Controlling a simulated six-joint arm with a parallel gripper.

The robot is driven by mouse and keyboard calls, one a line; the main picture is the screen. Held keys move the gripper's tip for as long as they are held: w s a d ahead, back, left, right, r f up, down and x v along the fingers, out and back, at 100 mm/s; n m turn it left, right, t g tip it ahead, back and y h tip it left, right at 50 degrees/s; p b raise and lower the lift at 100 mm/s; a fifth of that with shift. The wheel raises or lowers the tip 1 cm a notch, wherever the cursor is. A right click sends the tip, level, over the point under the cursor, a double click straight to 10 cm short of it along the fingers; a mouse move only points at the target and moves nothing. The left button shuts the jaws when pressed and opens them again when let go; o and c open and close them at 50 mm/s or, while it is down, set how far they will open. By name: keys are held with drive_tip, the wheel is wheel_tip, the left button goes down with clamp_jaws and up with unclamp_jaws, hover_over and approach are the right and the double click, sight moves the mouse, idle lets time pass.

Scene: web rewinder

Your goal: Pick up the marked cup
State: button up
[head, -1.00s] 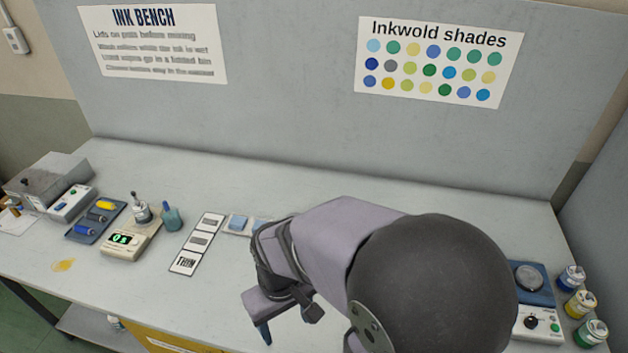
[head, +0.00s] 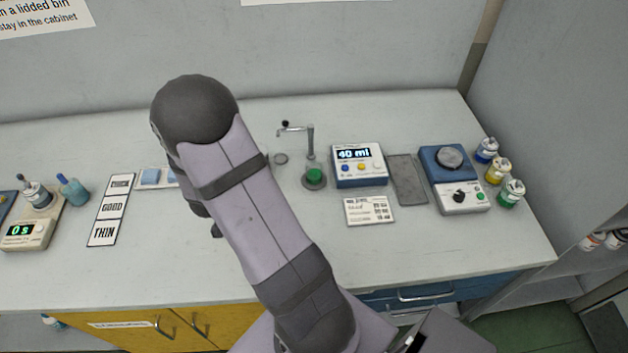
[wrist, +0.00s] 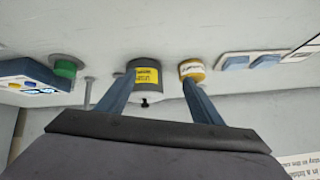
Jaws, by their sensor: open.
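My gripper (wrist: 159,80) is open and empty in the wrist view, where the scene appears upside down. A dark grey cup with a yellow label (wrist: 148,76) shows between the fingers, nearer the left one. A smaller white and yellow container (wrist: 192,69) with writing on it shows by the right fingertip. The label's words are too blurred to read, and I cannot tell for certain which one is the marked cup. Neither finger is seen to grip anything. In the head view my arm hides both containers and most of the gripper.
A tap stand (head: 311,140) with a green-topped piece (head: 314,176) and a blue 40 ml unit (head: 359,180) stand right of my arm. Cards reading THIN and GOOD (head: 109,210) lie left. Ink jars (head: 511,192) line the right end. The front centre-right bench is clear.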

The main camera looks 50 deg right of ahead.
sight(309, 173)
drive_tip(key=s+d+f+m+h, duration=0.1)
drive_tip(key=d, duration=0.1)
drive_tip(key=s+d+f+m+g+h+b, duration=0.1)
drive_tip(key=d, duration=0.2)
drive_tip(key=s+d+f+m+g+h, duration=0.1)
drive_tip(key=d+h, duration=0.1)
drive_tip(key=d, duration=0.1)
drive_tip(key=shift+s+d+f, duration=0.15)
drive_tip(key=shift+s+f, duration=0.1)
drive_tip(key=shift+s, duration=0.15)
drive_tip(key=s+d+m+g+h, duration=0.1)
drive_tip(key=s+d, duration=0.1)
drive_tip(key=s+d+m+g+h+b, duration=0.1)
drive_tip(key=s+d, duration=0.1)
drive_tip(key=s+d+m+g+h+b, duration=0.1)
drive_tip(key=s+d+g, duration=0.1)
drive_tip(key=shift+s+d+f+h, duration=0.2)
drive_tip(key=shift+d+f+h, duration=0.05)
drive_tip(key=shift+h, duration=0.15)
drive_tip(key=shift+s+d+r, duration=0.1)
drive_tip(key=shift+s+d, duration=0.1)
drive_tip(key=shift+s, duration=0.2)
drive_tip(key=shift+p+x, duration=0.6)
drive_tip(key=shift+x, duration=0.75)
drive_tip(key=shift+p+x, duration=0.85)
drive_tip(key=shift+x, duration=1.45)
drive_tip(key=shift+r, duration=0.1)
drive_tip(key=c, duration=1.1)
